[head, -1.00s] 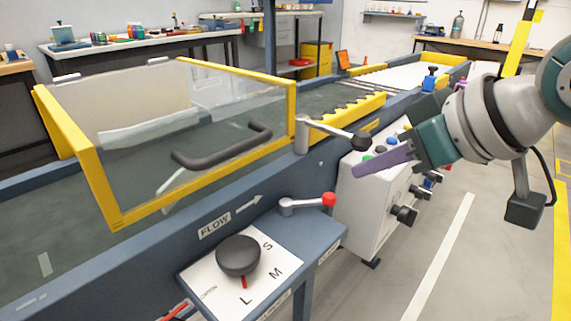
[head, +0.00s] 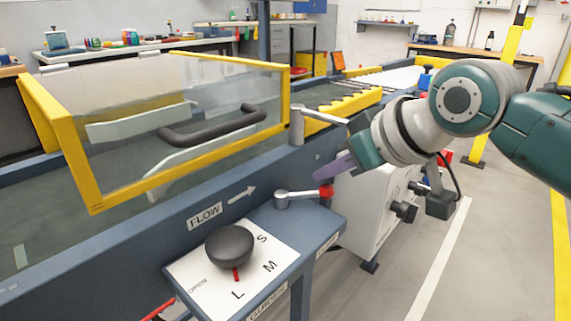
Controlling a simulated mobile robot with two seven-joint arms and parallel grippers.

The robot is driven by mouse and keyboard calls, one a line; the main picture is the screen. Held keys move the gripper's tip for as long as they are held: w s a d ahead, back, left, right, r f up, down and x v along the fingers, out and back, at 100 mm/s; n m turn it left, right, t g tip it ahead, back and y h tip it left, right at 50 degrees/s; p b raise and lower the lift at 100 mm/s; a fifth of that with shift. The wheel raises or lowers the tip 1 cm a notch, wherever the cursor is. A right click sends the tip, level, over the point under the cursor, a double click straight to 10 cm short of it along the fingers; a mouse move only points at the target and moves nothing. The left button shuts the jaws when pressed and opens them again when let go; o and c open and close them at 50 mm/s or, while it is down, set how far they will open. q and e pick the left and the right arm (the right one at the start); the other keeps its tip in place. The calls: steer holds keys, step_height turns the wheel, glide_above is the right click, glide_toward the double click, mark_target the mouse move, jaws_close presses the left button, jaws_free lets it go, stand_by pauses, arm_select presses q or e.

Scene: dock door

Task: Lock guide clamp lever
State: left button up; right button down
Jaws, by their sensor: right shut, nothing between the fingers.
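A grey lever with a red knob (head: 326,191) sits on the blue side panel, its arm running right from a round pivot. A second grey lever on a post (head: 297,125) stands at the conveyor's side rail; its arm points right and its dark knob end is mostly hidden by my right arm. I cannot tell from the labels which one is the guide clamp lever. My right gripper (head: 322,174), with purple fingers, is shut and empty. Its tips show just above the red knob; I cannot tell whether they touch. My left gripper is not in view.
A black selector knob (head: 230,246) sits on a white plate marked S, M, L on the same panel. A yellow-framed clear guard (head: 180,180) with a dark handle (head: 215,128) covers the conveyor. A white control box (head: 368,215) stands behind the panel. Floor at right is open.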

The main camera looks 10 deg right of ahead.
steer(key=shift+w+a+f, duration=0.25)
steer(key=shift+w+f, duration=0.15)
steer(key=shift+s+r+p, duration=0.15)
steer(key=shift+p, duration=0.4)
steer(key=shift+m+h, duration=0.3)
steer(key=shift+m, duration=0.1)
